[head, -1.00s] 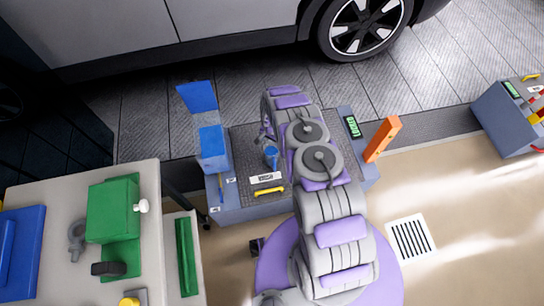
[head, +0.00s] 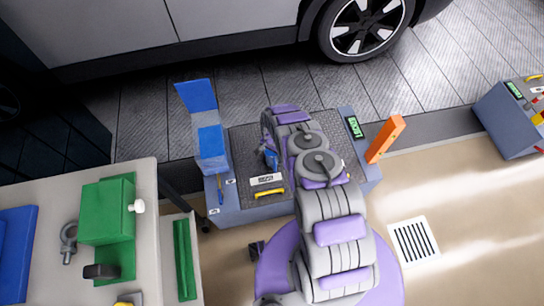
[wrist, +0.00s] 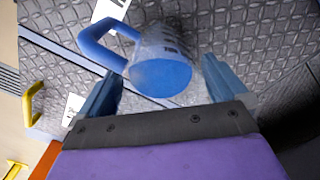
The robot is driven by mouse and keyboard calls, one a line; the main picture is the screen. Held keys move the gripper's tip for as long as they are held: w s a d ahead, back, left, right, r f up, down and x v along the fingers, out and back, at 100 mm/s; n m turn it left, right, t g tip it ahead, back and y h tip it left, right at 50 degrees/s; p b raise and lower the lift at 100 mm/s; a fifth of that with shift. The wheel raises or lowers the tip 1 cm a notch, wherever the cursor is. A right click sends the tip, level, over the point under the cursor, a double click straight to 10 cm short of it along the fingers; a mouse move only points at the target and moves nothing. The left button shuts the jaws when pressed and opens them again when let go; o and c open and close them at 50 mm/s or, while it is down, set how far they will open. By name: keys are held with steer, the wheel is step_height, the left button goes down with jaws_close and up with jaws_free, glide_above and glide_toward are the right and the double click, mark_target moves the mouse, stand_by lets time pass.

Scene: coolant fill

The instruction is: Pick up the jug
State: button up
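The jug (wrist: 160,72) has a clear body, a blue round face and a blue handle pointing left in the wrist view. It is over the dark textured top of a grey cart. My gripper (wrist: 160,66) is open, with one blue finger on each side of the jug's body and a narrow gap showing at each side. In the head view a small blue part of the jug (head: 271,158) shows left of my arm. My arm hides most of the gripper there.
The grey cart (head: 240,211) has a yellow handle (head: 270,193), a blue open-lidded box (head: 211,142) and an orange post (head: 384,139). A workbench (head: 145,240) with a green vise stands left. A car is behind. A second cart (head: 505,122) stands right.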

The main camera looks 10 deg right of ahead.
steer(key=shift+a, duration=0.15)
steer(key=c, duration=1.2)
steer(key=shift+r, duration=0.1)
